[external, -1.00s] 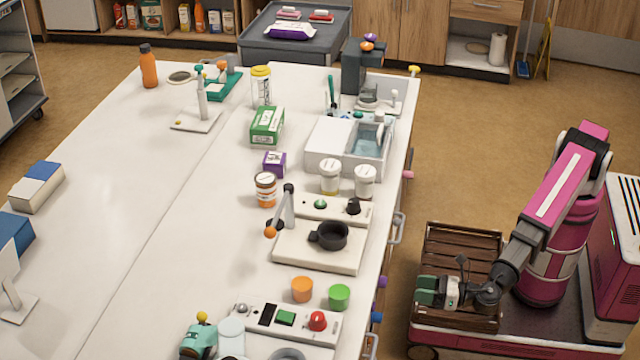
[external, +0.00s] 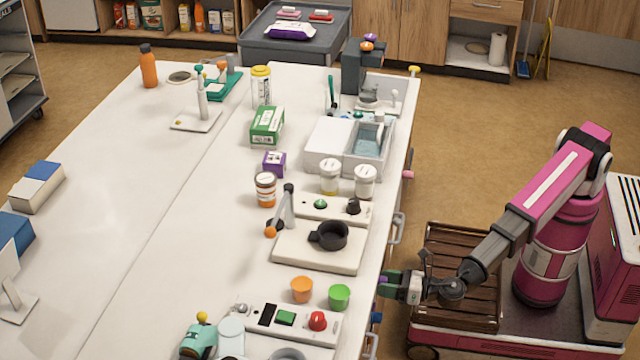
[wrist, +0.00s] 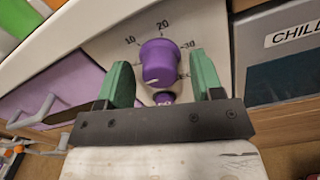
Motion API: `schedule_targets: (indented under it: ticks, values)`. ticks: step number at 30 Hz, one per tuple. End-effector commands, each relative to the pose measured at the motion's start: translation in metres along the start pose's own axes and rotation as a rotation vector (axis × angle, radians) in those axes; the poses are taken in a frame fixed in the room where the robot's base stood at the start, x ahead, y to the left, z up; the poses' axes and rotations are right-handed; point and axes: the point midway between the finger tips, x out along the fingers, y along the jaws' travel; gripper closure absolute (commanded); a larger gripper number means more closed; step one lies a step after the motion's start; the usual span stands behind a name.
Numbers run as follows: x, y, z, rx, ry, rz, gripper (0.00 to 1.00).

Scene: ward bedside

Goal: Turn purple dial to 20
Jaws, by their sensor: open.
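The purple dial (wrist: 160,58) is on a pale panel on the counter's front side, with the printed marks 10, 20 and 30 around its far side. A pale line shows on its lower left part. My gripper (wrist: 162,75) is open, with one green finger to the left of the dial and one to the right, and gaps between them and the dial. In the external view my gripper (external: 388,285) is at the counter's front edge, and the dial is largely hidden by the fingers.
A smaller purple piece (wrist: 163,97) shows just below the dial, between the fingers. A purple drawer front (wrist: 75,95) with a handle is at left, and a grey bin front (wrist: 290,60) at right. The counter (external: 190,240) holds a red knob (external: 317,320) and cups.

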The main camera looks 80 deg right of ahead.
Motion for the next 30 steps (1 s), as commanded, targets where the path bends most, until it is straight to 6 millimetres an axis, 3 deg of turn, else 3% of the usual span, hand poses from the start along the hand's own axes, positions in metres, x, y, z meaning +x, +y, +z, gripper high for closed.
schedule_targets:
  ticks: [1, 5, 17, 30]
  values:
    - [-0.0001, 0.0, 0.0, 0.0, 0.0, 0.0, 0.49]
    - [-0.0001, -0.0001, 0.0, 0.0, 0.0, 0.0, 0.89]
    - [-0.0002, -0.0001, 0.0, 0.05, -0.001, 0.0, 0.89]
    - [-0.0001, 0.0003, 0.0003, 0.383, -0.002, -0.001, 0.89]
